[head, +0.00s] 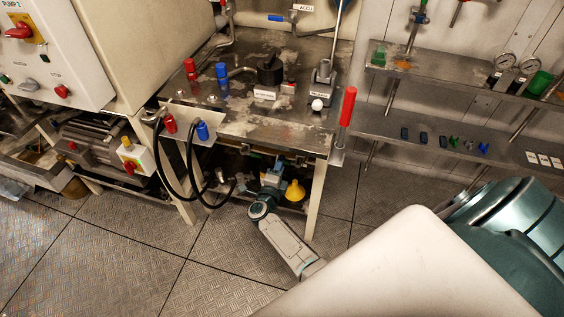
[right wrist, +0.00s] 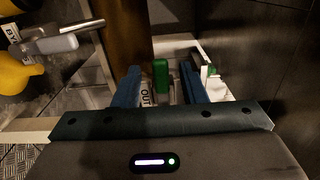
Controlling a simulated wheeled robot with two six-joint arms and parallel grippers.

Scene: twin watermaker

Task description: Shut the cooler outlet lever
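A green lever handle (right wrist: 160,76) shows in the right wrist view, beside a white label reading "OUT" (right wrist: 146,98), partly hidden. My right gripper (right wrist: 160,84) is open, with one blue finger on each side of the green handle. I cannot tell whether either finger touches it. In the head view my right gripper (head: 272,178) reaches under the front of the metal bench, and the lever cannot be made out there. My left gripper is not in view.
The steel bench (head: 240,122) stands above the right gripper. A yellow funnel-like part (head: 294,191) is close beside it. A grey handle (right wrist: 52,45) with a partly visible label lies left in the wrist view. Black hoses (head: 188,170) hang left; floor (head: 130,235) is open in front.

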